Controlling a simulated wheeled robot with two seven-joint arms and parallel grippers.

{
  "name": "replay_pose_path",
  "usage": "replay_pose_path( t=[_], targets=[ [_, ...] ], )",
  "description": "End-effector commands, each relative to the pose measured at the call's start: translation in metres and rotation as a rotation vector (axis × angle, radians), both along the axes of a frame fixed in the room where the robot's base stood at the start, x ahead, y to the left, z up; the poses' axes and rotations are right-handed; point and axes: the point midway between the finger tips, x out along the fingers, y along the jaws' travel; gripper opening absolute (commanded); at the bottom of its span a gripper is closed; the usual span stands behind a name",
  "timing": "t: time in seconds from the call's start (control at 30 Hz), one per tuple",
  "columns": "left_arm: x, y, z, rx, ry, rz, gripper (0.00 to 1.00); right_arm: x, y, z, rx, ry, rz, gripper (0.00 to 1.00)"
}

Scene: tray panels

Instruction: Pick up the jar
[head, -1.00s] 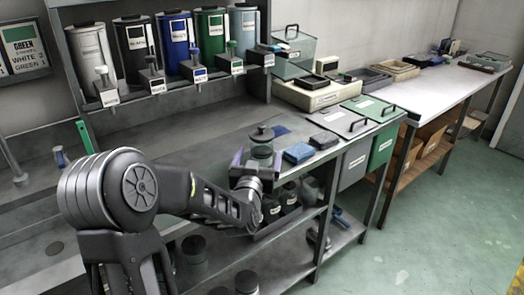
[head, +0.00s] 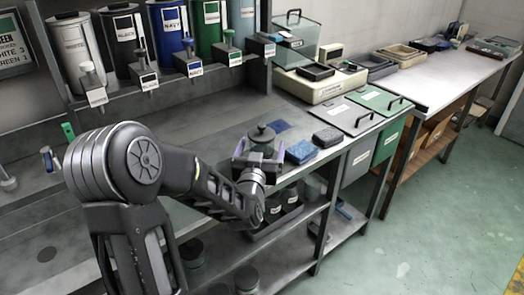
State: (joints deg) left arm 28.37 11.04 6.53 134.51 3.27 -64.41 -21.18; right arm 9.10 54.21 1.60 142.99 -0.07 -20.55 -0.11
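The jar (head: 262,143) is a small grey, see-through jar with a dark knobbed lid. It stands upright at the front edge of the grey bench (head: 205,124). My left gripper (head: 261,157) reaches in from the left and front, with one finger on each side of the jar. The fingers hide the jar's lower part, and I cannot tell whether they touch it. My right gripper is not in view.
A blue sponge (head: 301,151) and a dark block (head: 327,137) lie right of the jar. A blue pad (head: 280,126) lies behind it. Labelled dispensers (head: 167,36) line the back. Dark jars (head: 273,208) stand on the shelf below. The bench left of the jar is mostly clear.

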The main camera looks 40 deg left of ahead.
Motion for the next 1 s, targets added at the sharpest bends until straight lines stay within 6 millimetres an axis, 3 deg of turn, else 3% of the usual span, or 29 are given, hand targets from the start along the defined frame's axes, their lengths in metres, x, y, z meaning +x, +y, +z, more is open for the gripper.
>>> replay_pose_path(
  t=[0.27,1.0],
  targets=[
    [0.0001,0.0002,0.0002,0.000,0.000,0.000,0.89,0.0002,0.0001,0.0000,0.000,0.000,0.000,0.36],
    [0.0001,0.0002,0.0002,0.000,0.000,0.000,0.28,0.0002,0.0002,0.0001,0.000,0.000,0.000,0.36]
  ],
)
